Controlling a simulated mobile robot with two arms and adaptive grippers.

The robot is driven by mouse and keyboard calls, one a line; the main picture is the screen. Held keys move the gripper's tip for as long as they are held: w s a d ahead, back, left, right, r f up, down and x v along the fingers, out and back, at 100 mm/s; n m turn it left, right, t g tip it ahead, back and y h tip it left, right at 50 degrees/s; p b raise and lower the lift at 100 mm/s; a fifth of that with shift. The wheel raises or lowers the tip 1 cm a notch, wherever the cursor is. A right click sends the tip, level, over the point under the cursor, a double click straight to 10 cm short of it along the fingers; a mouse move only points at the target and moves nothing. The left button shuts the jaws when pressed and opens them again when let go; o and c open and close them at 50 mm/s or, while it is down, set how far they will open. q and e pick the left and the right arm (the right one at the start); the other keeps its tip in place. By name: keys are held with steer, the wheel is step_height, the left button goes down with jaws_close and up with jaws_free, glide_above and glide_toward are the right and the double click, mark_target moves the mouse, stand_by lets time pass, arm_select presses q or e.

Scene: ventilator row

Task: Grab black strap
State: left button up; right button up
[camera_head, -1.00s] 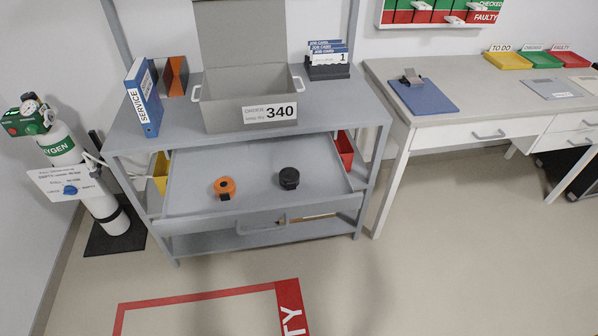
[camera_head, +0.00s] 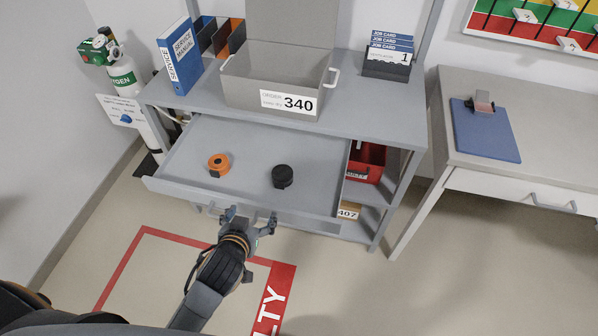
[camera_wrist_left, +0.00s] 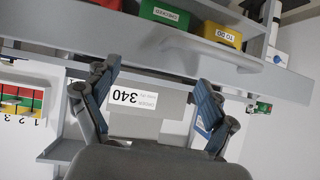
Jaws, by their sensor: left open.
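The black strap (camera_head: 282,177) is a small dark roll lying in the open grey drawer (camera_head: 240,188), right of its middle. An orange strap (camera_head: 218,164) lies to its left in the same drawer. My left gripper (camera_head: 250,214) is open and empty, in front of the drawer's front edge and to the lower left of the black strap, apart from it. The left wrist view shows its two spread fingers (camera_wrist_left: 152,95) with nothing between them; neither strap can be made out there. My right gripper is not in view.
A grey box labelled 340 (camera_head: 280,85) and a blue service binder (camera_head: 179,58) stand on the shelf above the drawer. A red bin (camera_head: 365,163) sits right of the drawer. A desk with a blue clipboard (camera_head: 485,135) is at the right. Floor in front is clear.

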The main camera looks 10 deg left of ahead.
arm_select(q)
steer(key=shift+w+d+r+t, duration=0.7)
steer(key=shift+w+d+r, duration=0.3)
steer(key=shift+w+d, duration=0.15)
glide_toward(282, 175)
steer(key=shift+t+h, duration=0.4)
steer(key=w+f, duration=0.1)
steer(key=w+a, duration=0.1)
steer(key=w, duration=0.1)
steer(key=w+f, duration=0.1)
steer(key=shift+w+a+f, duration=0.2)
steer(key=shift+w+f, duration=0.05)
steer(key=shift+f, duration=0.05)
steer(key=shift+d+x, duration=0.2)
steer(key=shift+x, duration=1.2)
steer(key=shift+d+x, duration=0.15)
steer(key=shift+x, duration=1.25)
steer(key=c, duration=1.3)
